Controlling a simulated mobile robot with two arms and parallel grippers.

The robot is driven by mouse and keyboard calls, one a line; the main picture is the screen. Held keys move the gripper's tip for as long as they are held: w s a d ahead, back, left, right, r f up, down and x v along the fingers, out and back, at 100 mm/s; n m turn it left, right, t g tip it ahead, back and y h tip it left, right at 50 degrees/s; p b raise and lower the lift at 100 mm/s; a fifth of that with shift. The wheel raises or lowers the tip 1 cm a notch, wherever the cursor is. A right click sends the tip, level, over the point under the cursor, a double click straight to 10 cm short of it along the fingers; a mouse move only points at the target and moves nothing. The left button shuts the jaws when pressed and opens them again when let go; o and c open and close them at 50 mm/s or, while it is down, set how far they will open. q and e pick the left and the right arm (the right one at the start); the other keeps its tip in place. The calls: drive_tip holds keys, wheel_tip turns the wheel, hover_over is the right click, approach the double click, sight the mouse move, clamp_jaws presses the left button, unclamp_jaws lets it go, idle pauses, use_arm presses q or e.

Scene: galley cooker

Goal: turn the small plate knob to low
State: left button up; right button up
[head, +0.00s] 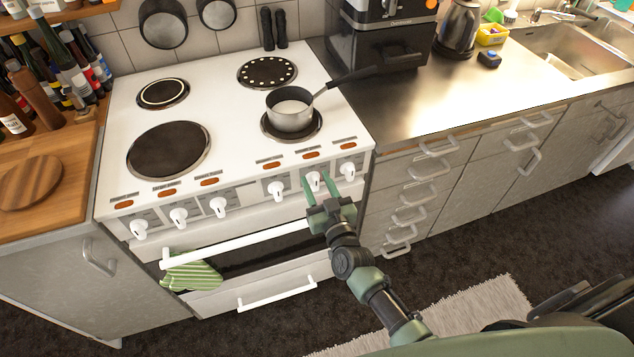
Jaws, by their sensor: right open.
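The white cooker (215,95) has a row of white knobs along its front panel. My right gripper (316,181) is open, its two green fingers pointing up at the panel. A knob (313,181), second from the right, shows between the fingertips; I cannot tell whether they touch it. The rightmost knob (348,170) and the third from the right (276,190) stand clear on either side. Small labels above the knobs are too small to read, so I cannot tell which is the small plate's. My left gripper is not in view.
A saucepan (290,118) stands on the front right plate, its handle pointing right. The oven door's white handle (235,246) runs below the knobs, with a green striped cloth (191,273) at its left. Steel counter (400,100) lies right; wooden counter left.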

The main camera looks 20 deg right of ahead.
drive_tip(key=shift+s, duration=0.1)
clamp_jaws()
drive_tip(key=m, duration=0.4)
drive_tip(key=shift+d+f+m+b, duration=0.2)
drive_tip(key=shift+d+m+b, duration=0.1)
drive_tip(key=shift+d+b, duration=0.05)
drive_tip(key=shift+d+f+m+b, duration=0.15)
drive_tip(key=shift+m+b, duration=0.1)
drive_tip(key=shift+m, duration=0.8)
drive_tip(key=shift+d+f+m+b, duration=0.1)
drive_tip(key=shift+m+b, duration=0.15)
drive_tip(key=shift+m, duration=0.8)
unclamp_jaws()
drive_tip(key=shift+a, duration=0.1)
